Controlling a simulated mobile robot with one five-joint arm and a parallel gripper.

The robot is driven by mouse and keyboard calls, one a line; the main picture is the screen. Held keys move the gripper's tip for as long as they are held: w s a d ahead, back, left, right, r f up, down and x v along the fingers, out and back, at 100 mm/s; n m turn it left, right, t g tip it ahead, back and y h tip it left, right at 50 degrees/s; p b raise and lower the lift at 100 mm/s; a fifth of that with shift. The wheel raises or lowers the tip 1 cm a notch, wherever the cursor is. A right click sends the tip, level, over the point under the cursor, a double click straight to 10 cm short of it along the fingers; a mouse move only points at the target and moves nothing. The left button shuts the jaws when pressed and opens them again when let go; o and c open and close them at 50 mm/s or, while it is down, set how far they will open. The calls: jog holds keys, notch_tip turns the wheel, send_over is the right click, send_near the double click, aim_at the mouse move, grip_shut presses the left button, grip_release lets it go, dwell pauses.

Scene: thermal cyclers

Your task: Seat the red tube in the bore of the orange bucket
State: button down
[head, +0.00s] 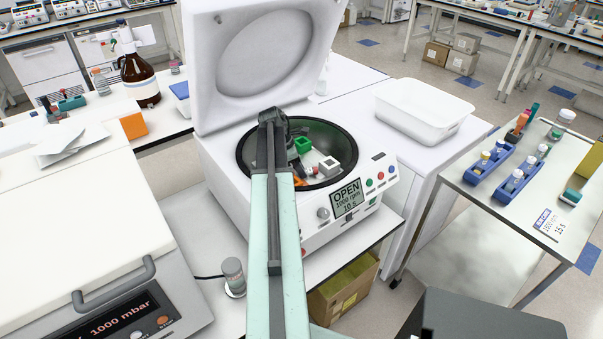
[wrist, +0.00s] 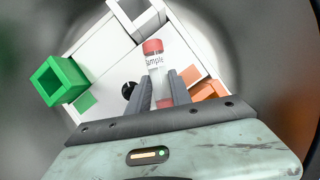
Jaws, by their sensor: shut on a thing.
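My gripper (wrist: 160,88) is shut on the red tube (wrist: 153,60), a clear tube with a red cap and a "Sample" label. The cap points away from the gripper, toward the top of the wrist view. The orange bucket (wrist: 204,92) is right of the fingers, partly hidden by my gripper; its bore is not visible. In the head view a bit of the orange bucket (head: 299,182) shows beside my arm, inside the open centrifuge (head: 240,185). The tube appears over the white rotor (wrist: 113,62), apart from the orange bucket.
A green bucket (wrist: 58,80) is left on the rotor and a white-grey bucket (wrist: 136,16) is at the top. A black hub (wrist: 128,90) is left of the fingers. The raised lid (head: 262,60) stands behind the bowl. The dark bowl wall surrounds the rotor.

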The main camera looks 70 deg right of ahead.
jog(key=shift+r, duration=0.1)
notch_tip(320, 180, up, 10)
jog(key=p, duration=1)
